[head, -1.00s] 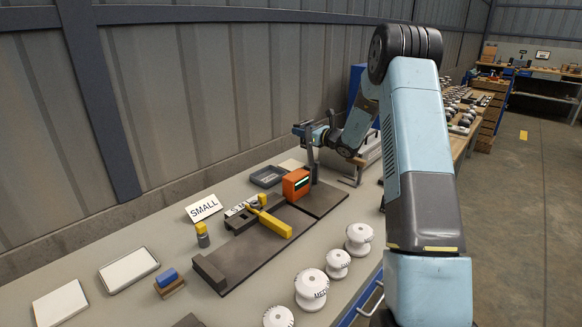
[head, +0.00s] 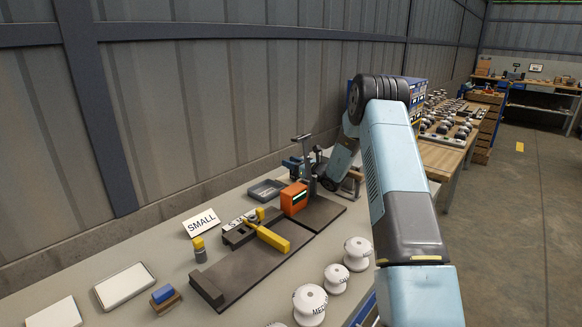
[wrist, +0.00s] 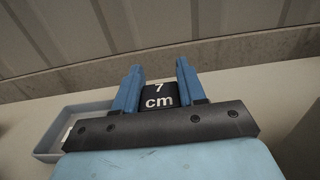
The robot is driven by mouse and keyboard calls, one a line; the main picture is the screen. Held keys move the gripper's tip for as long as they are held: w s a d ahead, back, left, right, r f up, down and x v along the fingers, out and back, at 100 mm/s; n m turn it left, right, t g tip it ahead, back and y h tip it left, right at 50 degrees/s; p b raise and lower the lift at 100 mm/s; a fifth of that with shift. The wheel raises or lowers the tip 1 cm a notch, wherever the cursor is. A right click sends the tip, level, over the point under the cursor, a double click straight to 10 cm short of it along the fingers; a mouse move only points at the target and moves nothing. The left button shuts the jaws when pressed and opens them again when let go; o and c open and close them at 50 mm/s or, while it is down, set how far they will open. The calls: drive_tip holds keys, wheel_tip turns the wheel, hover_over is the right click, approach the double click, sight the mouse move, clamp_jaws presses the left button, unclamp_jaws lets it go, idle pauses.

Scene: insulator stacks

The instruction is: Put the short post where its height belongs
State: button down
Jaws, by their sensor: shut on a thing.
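My gripper's blue fingers show in the wrist view (wrist: 156,78), closed on either side of a dark piece marked "7 cm" (wrist: 158,95). Only its marked face shows, so I cannot tell its full shape or height. In the head view my gripper (head: 303,162) is low behind the gauge, near the wall, and the held piece is not clear there. A white "SMALL" sign (head: 202,222) stands at the back of the bench. Several white spool-shaped insulators, including a short one (head: 335,278), stand along the front edge.
A dark gauge base (head: 240,269) with a yellow bar (head: 268,236) and orange display box (head: 294,198) fills mid-bench. A grey tray (head: 268,198) lies behind it. White pads (head: 124,287), a blue-topped block (head: 163,294) and a yellow-capped cylinder (head: 200,250) are left.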

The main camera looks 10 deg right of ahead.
drive_tip(key=shift+f, duration=0.55)
drive_tip(key=shift+f, duration=0.1)
drive_tip(key=c, duration=0.6)
unclamp_jaws()
drive_tip(key=shift+c, duration=0.2)
drive_tip(key=shift+v, duration=3.85)
